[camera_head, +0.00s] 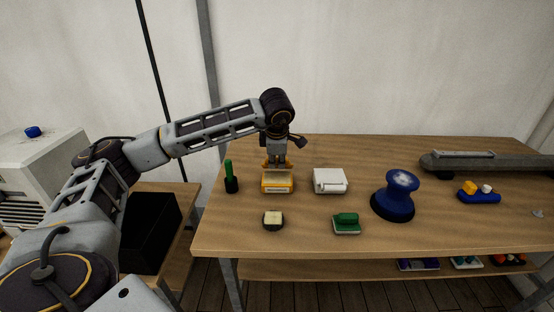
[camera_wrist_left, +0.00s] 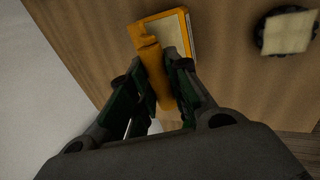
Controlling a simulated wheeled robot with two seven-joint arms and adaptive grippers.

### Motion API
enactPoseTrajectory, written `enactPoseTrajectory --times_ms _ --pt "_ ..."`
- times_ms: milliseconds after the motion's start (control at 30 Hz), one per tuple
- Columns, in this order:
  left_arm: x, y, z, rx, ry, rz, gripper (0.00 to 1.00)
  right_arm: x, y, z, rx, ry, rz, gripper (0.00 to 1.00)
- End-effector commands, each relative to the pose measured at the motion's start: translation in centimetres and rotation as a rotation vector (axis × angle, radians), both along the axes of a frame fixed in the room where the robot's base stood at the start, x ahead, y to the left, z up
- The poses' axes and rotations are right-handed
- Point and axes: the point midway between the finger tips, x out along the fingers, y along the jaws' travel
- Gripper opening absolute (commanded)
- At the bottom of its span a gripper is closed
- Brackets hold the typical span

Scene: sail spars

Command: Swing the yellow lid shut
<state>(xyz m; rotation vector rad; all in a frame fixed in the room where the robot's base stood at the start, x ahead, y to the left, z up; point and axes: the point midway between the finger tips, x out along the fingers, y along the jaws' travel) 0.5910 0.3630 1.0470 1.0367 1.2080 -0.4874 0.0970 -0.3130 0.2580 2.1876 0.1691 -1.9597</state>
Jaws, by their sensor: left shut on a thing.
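A small yellow box (camera_head: 278,188) with a pale label on its front sits on the wooden table, left of the white box. Its yellow lid (camera_head: 265,166) stands raised at the box's back edge, open. My left gripper (camera_head: 277,163) comes down from above behind the box and is shut on the lid. In the left wrist view the lid (camera_wrist_left: 152,66) lies between the two fingers (camera_wrist_left: 158,85), and the box (camera_wrist_left: 184,20) with its pale inside shows beyond it. The fingers hide part of the lid. My right gripper is in neither view.
A green-handled tool in a dark holder (camera_head: 231,180) stands close left of the box. A white box (camera_head: 330,181) is to the right. A blue spool (camera_head: 394,198) stands farther right.

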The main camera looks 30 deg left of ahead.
Motion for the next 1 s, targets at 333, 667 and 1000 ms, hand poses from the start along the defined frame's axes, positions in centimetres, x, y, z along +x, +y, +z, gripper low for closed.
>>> enactPoseTrajectory --times_ms 333,667,1000 --pt "-0.6 -0.4 -0.9 0.0 0.0 -0.001 0.0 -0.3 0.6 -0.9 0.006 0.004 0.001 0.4" --pt "-1.6 -1.0 -2.3 0.001 0.002 -0.001 0.0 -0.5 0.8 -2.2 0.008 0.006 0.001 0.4" --pt "-1.7 -0.9 -2.4 0.002 0.001 0.002 0.26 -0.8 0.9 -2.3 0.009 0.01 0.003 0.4"
